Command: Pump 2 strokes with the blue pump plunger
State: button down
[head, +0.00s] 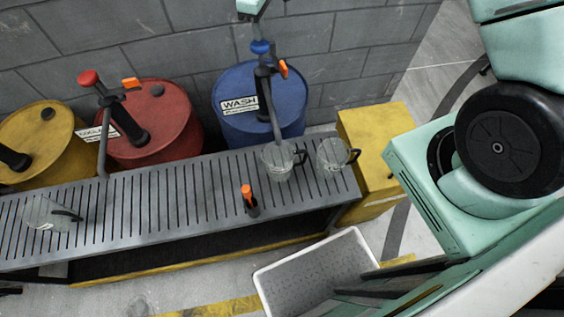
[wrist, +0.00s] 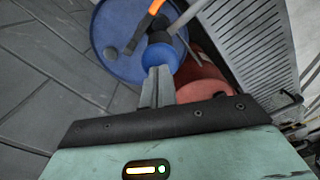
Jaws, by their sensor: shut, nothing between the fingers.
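The blue pump plunger has a round blue knob (head: 260,47) on top of the dark pump on the blue WASH drum (head: 232,126). The knob also shows in the wrist view (wrist: 160,55), just past the fingertips. My gripper (head: 257,33) is directly above the knob, pointing down, its fingers (wrist: 157,74) shut and empty. Whether the fingertips touch the knob I cannot tell. The pump's orange lever (head: 283,68) sits beside the shaft. Its grey spout (head: 275,118) reaches down over a clear jug (head: 277,164) on the slatted bench (head: 160,205).
A second jug (head: 331,153) stands close on the right, another (head: 45,214) at far left. A red drum (head: 165,115) with a red-knobbed pump (head: 88,78) and a yellow drum (head: 40,125) stand left. An orange-topped object (head: 247,195), yellow box (head: 375,130) and white tray (head: 310,265) are nearby.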

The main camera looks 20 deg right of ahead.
aim_at(259, 43)
jog(key=shift+f+b, duration=1.85)
jog(key=shift+f, duration=1.25)
jog(key=shift+s+f, duration=0.1)
jog(key=shift+f, duration=0.2)
jog(key=shift+r, duration=0.15)
jog(key=shift+r+p, duration=2.25)
jog(key=shift+r, duration=1.25)
jog(key=shift+f, duration=0.15)
